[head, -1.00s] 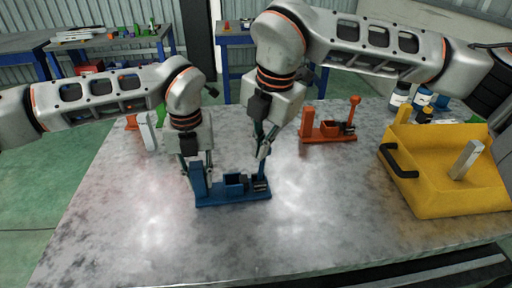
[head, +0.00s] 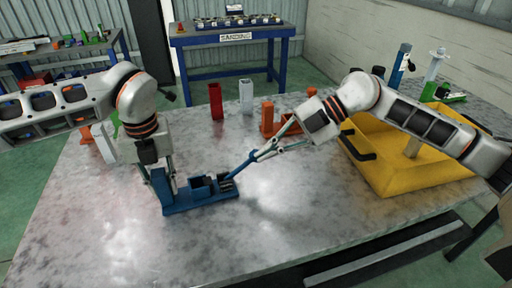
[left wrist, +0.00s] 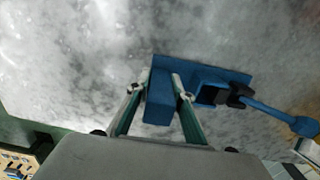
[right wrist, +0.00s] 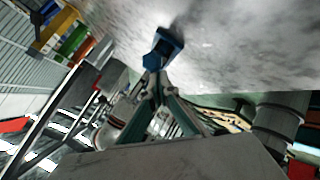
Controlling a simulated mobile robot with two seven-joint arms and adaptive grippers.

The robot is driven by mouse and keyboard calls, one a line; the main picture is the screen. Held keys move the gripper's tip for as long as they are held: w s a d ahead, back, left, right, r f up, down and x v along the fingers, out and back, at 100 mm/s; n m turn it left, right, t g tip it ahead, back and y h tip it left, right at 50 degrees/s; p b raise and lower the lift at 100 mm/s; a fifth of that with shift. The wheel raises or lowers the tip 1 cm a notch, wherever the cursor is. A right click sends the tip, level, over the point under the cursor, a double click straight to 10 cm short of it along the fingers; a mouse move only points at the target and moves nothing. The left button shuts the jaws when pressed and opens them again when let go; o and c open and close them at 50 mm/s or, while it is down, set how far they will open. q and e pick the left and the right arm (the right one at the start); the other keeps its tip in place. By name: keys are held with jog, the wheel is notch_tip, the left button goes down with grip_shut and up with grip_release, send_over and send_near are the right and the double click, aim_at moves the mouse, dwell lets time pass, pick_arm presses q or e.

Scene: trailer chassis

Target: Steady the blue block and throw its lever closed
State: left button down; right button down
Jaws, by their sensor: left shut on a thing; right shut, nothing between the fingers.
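The blue block (head: 208,198) lies on the grey metal table, with an upright post at its left end. My left gripper (head: 163,178) is shut on that post; the left wrist view shows the post (left wrist: 160,108) between its fingers (left wrist: 163,85). The blue lever (head: 240,166) slants up and out to the right from the block's right end; it also shows in the left wrist view (left wrist: 278,112). My right gripper (head: 260,154) is shut and empty, its tips at the lever's outer end. In the right wrist view the blue lever end (right wrist: 162,48) is just beyond the fingertips (right wrist: 155,78).
An orange block (head: 268,118) stands behind the right gripper, with a red holder (head: 216,101) and a grey one (head: 246,95) further back. A yellow tray (head: 400,180) stands at the right. The table's front middle is clear.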

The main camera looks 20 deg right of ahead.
jog(key=shift+d+f, duration=0.15)
jog(key=shift+f, duration=0.1)
jog(key=shift+a+f, duration=0.1)
jog(key=shift+a, duration=0.7)
jog(key=s+d+r, duration=0.4)
jog(key=d+r, duration=0.3)
jog(key=r, duration=0.1)
jog(key=shift+s, duration=0.15)
